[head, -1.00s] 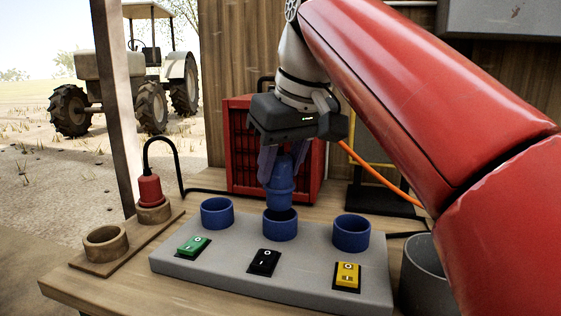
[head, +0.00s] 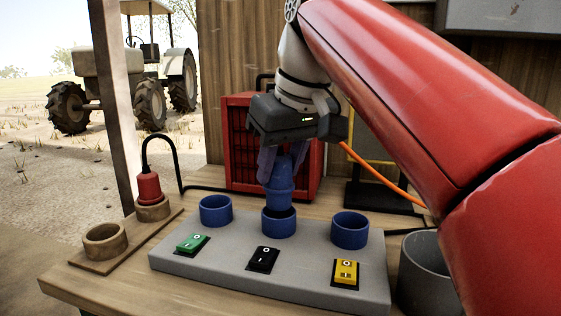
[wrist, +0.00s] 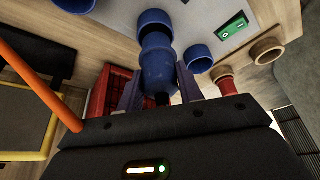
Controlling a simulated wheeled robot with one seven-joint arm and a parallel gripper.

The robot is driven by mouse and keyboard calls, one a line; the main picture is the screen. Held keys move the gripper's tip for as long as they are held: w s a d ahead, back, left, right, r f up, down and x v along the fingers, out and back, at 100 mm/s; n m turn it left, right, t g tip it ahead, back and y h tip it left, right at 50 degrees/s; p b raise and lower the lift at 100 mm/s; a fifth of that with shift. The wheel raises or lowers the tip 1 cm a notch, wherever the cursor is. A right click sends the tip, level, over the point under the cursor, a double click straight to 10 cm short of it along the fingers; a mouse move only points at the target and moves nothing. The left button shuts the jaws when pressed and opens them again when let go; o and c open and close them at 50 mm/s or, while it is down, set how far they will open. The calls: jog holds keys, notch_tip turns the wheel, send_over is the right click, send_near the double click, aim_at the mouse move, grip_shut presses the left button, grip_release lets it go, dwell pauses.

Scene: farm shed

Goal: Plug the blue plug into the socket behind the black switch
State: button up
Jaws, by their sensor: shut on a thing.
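The blue plug (head: 279,185) is upright in my gripper (head: 281,165), its lower end at the mouth of the middle blue socket (head: 279,224). That socket stands behind the black switch (head: 263,258) on the grey panel (head: 215,268). In the wrist view the fingers (wrist: 160,92) are shut on the blue plug (wrist: 158,66), and its tip meets the rim of the blue socket (wrist: 153,20). How deep the plug sits inside is hidden by the rim.
Blue sockets stand to the left (head: 216,211) and right (head: 349,231), behind the green switch (head: 192,243) and yellow switch (head: 345,272). A red plug (head: 149,189) sits in a wooden ring. A red crate-like box (head: 237,150) stands behind. A grey bucket (head: 425,275) is at right.

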aim_at(280, 185)
jog(key=shift+f+b, duration=0.95)
jog(key=shift+f, duration=0.8)
dwell(1.6)
jog(key=o, duration=1.2)
jog(key=shift+c, duration=0.2)
notch_tip(280, 185, up, 6)
jog(key=p, duration=0.5)
jog(key=shift+r, duration=1.5)
